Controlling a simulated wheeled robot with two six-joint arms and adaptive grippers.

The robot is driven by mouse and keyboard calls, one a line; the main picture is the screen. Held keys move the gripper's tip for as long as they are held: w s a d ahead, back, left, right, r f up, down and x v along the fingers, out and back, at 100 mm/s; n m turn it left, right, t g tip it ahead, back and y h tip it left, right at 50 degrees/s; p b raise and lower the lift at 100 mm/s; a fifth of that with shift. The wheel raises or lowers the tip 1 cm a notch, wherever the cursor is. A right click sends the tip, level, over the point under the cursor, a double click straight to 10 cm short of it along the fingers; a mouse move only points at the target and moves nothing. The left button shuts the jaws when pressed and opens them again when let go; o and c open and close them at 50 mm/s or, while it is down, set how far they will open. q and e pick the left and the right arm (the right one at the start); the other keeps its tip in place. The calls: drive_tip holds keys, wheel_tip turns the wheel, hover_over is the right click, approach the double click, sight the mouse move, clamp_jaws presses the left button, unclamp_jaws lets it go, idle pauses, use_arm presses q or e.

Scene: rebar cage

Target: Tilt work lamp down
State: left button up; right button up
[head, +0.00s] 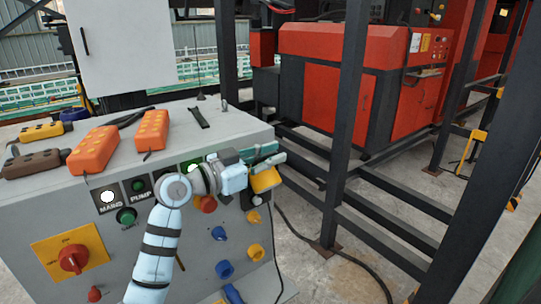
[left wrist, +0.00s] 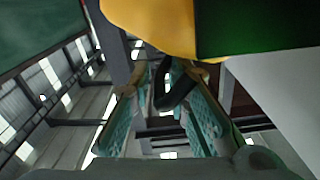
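A yellow lamp-like body (head: 265,179) with a dark face sits at the right end of the grey control console, just below and beside my left gripper (head: 268,157). I take it for the work lamp. In the left wrist view a yellow rounded edge (left wrist: 152,25) and a dark green-black panel (left wrist: 255,25) fill the top, very close. My left gripper (left wrist: 160,80) shows two teal fingers apart with a gap between them. A dark loop (left wrist: 177,88) shows near the fingertips; I cannot tell whether they touch it. My right gripper is not in view.
The grey console (head: 200,122) carries orange handsets (head: 95,148), a yellow handset (head: 42,131), a red rotary switch (head: 73,258) and several coloured sockets. A black steel post (head: 347,120) and rails stand to the right. A red machine (head: 325,95) is behind.

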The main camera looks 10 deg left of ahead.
use_arm(q)
clamp_jaws()
drive_tip(key=shift+s+d+f+m+b, duration=0.1)
drive_tip(key=shift+f+m+b, duration=0.05)
drive_tip(key=shift+m+b, duration=0.2)
drive_tip(key=shift+s+d+f+m+b, duration=0.3)
drive_tip(key=shift+m+b, duration=0.25)
drive_tip(key=shift+b, duration=0.3)
drive_tip(key=shift+s+d+f+m+b, duration=0.25)
drive_tip(key=shift+f+m+b, duration=0.3)
drive_tip(key=shift+m+b, duration=0.75)
drive_tip(key=shift+s+d+f+m+b, duration=0.1)
drive_tip(key=shift+d+f+m+b, duration=0.15)
drive_tip(key=shift+f+m+b, duration=0.7)
drive_tip(key=shift+s+d+f+m+b, duration=0.2)
drive_tip(key=shift+d+m+b, duration=0.05)
drive_tip(key=shift+m+b, duration=1.3)
